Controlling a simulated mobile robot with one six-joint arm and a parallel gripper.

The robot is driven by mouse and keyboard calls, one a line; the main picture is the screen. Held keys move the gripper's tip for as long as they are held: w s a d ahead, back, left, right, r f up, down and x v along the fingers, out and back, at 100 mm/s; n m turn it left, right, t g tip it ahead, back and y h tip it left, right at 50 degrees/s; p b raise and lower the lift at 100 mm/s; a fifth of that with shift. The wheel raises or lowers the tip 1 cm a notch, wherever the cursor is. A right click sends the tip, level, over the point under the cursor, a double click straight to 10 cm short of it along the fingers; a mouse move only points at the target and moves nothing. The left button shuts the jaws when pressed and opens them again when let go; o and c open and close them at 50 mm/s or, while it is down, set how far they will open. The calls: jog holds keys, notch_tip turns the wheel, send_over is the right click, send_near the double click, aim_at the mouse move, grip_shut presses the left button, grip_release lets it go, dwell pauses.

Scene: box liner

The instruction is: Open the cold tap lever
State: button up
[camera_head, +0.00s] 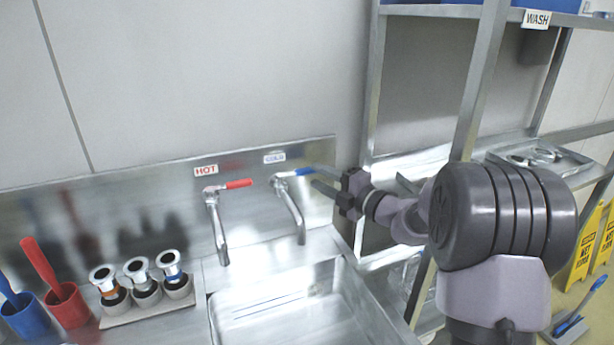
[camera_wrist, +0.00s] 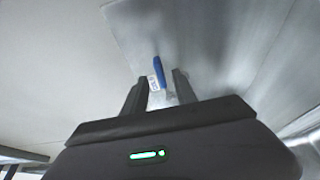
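The cold tap (camera_head: 289,207) is a metal spout on the sink's back wall under a COLD label (camera_head: 274,157). Its blue lever (camera_head: 304,171) points right, along the wall. My gripper (camera_head: 318,178) is at the lever's right end, coming from the right. In the wrist view the blue lever (camera_wrist: 159,75) shows between and beyond the two dark fingers (camera_wrist: 160,84), with a gap on each side. The gripper is open. Whether a finger touches the lever cannot be told. The hot tap (camera_head: 216,226) with its red lever (camera_head: 238,184) stands to the left.
The sink basin (camera_head: 285,300) lies below the taps. Several metal-topped pieces sit in a holder (camera_head: 150,309) at left, beside red (camera_head: 68,306) and blue (camera_head: 30,320) cups. A metal shelf rack (camera_head: 478,75) stands close on the right, near my arm.

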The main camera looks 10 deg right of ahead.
aim_at(311, 172)
jog(key=x, duration=0.5)
jog(key=shift+d+b, duration=0.1)
jog(key=shift+b, duration=0.3)
grip_shut()
dwell(0.9)
